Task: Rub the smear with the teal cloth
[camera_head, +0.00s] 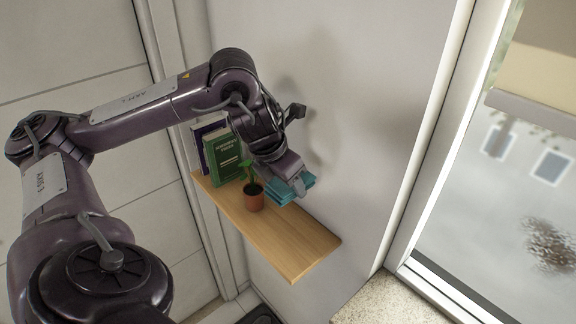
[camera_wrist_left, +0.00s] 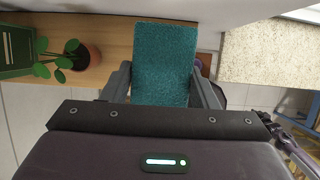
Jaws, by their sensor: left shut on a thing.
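The teal cloth (camera_head: 291,193) is a folded pad at the wall side of the wooden shelf, behind the potted plant. My left gripper (camera_head: 297,183) points down and is shut on it. In the left wrist view the cloth (camera_wrist_left: 164,55) sits between the two fingers of my left gripper (camera_wrist_left: 162,88). I cannot tell whether the cloth touches the shelf. The smear (camera_head: 550,243) is a brown, speckled patch on the window pane at the far right, well apart from the gripper. My right gripper does not show.
The wooden shelf (camera_head: 275,236) holds a green book (camera_head: 224,157), a dark purple book (camera_head: 207,128) and a plant in a terracotta pot (camera_head: 254,202), close to my gripper. A white window frame (camera_head: 430,140) and a speckled counter (camera_head: 392,300) lie to the right. The shelf's front end is clear.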

